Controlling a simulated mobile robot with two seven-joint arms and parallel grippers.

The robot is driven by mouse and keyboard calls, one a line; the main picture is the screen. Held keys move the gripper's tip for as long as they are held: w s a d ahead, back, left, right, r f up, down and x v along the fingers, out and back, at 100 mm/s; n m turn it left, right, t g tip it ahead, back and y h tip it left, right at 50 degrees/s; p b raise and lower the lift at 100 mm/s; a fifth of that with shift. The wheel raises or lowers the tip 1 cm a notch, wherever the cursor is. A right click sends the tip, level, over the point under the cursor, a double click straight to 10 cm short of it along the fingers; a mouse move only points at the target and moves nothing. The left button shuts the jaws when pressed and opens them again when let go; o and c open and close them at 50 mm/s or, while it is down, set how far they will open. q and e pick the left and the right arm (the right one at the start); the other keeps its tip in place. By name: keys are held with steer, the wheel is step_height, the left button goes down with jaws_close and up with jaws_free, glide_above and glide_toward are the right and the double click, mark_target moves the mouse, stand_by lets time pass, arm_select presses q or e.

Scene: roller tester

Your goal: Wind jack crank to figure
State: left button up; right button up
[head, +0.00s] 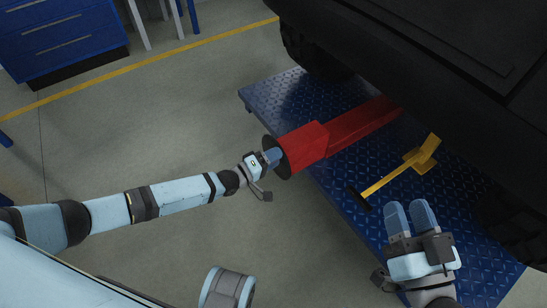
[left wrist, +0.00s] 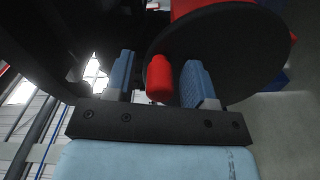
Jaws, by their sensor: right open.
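The red jack (head: 305,145) lies on the blue tread-plate platform, with a long red arm reaching under the dark vehicle. A black crank disc (head: 275,157) stands at its near end. In the left wrist view the disc (left wrist: 222,50) carries a red knob (left wrist: 159,79). My left gripper (head: 272,156) is at the disc. In the left wrist view its open fingers (left wrist: 160,82) stand on either side of the knob, with small gaps visible. My right gripper (head: 409,213) is open and empty over the platform's near edge. No readable figure shows.
A yellow lever with a black crossbar (head: 390,180) stands on the platform (head: 262,95), beyond my right gripper. The dark vehicle (head: 440,60) overhangs the platform. A blue drawer cabinet (head: 65,45) stands far left, behind a yellow floor line. The grey floor left of the platform is clear.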

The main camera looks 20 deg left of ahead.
steer(key=shift+s, duration=0.1)
arm_select(q)
steer(key=shift+s+a, duration=0.2)
steer(key=shift+s, duration=0.05)
steer(key=p+v, duration=0.3)
steer(key=v, duration=1)
arm_select(e)
step_height(320, 180, down, 6)
steer(key=d+g+h, duration=0.2)
steer(key=shift+g, duration=0.3)
steer(key=shift+r, duration=0.2)
